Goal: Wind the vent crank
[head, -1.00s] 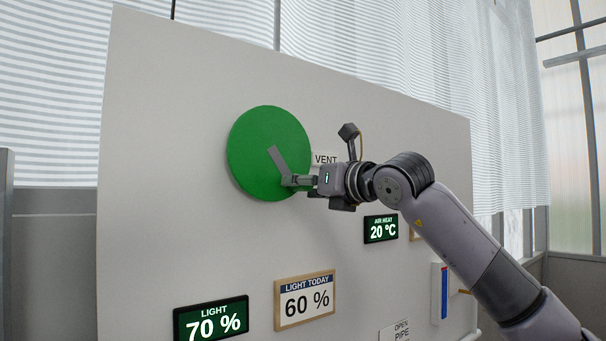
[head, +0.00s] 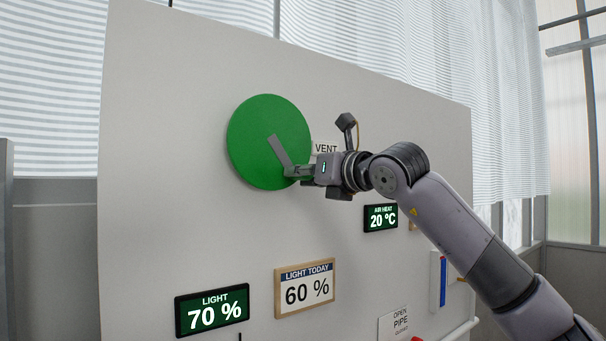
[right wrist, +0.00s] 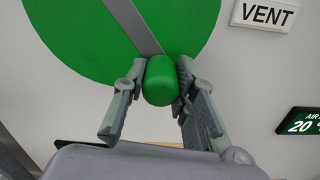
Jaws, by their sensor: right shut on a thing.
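The vent crank is a green disc (head: 252,130) on the white panel, with a grey arm (head: 279,150) running from near its centre to the lower right. In the right wrist view, a green knob (right wrist: 160,82) stands at the end of the grey arm (right wrist: 133,27). My right gripper (head: 290,172) is at the disc's lower right edge. In the right wrist view, its two fingers (right wrist: 159,84) are shut on the knob, one on each side. In the head view the fingers hide the knob. My left gripper is not in view.
The VENT label (head: 326,148) is just right of the disc, behind my gripper. Below on the panel (head: 160,220) are the light display (head: 211,310), the light today sign (head: 305,288) and the air heat display (head: 380,217).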

